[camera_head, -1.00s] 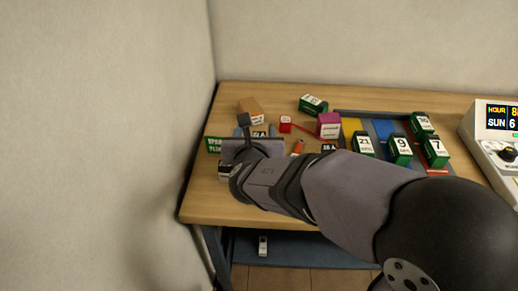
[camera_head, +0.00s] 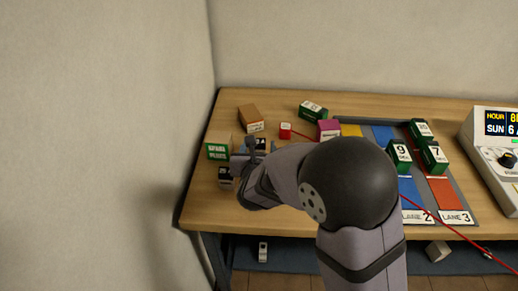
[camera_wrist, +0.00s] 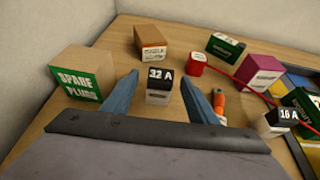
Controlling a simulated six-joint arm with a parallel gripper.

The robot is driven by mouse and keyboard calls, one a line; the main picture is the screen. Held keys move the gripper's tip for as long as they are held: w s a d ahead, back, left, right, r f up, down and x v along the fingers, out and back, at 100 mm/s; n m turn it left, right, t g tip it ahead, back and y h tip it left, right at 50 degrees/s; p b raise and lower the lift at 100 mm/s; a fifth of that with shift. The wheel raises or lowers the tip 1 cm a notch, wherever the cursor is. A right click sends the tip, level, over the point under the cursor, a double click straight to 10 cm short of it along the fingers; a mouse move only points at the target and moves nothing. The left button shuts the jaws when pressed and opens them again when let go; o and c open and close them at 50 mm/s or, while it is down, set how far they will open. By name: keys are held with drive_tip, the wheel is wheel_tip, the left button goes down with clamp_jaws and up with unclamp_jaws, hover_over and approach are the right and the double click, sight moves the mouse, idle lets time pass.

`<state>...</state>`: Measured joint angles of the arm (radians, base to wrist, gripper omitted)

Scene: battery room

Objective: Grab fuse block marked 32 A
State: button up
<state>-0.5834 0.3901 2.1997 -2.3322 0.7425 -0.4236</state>
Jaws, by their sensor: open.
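The fuse block marked 32 A (camera_wrist: 158,97) has a black top and a white front. It stands upright on the table in the wrist view, between the two blue-grey fingers of my gripper (camera_wrist: 160,79). The fingers are open, with a gap on either side of the block. A similar block marked 16 A (camera_wrist: 280,119) stands at the right in the wrist view.
A spare plugs box (camera_wrist: 82,73) stands left of my gripper. An orange tool (camera_wrist: 218,104) lies by the right finger. A brown box (camera_wrist: 152,42), a red piece (camera_wrist: 196,64) and a purple box (camera_wrist: 259,72) stand behind.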

sight(260, 140)
drive_tip(key=shift+w+f, duration=0.25)
drive_tip(key=shift+w, duration=0.35)
drive_tip(key=shift+w, duration=0.1)
drive_tip(key=shift+p+x, duration=0.4)
drive_tip(key=shift+x, duration=2)
drive_tip(key=c, duration=1.2)
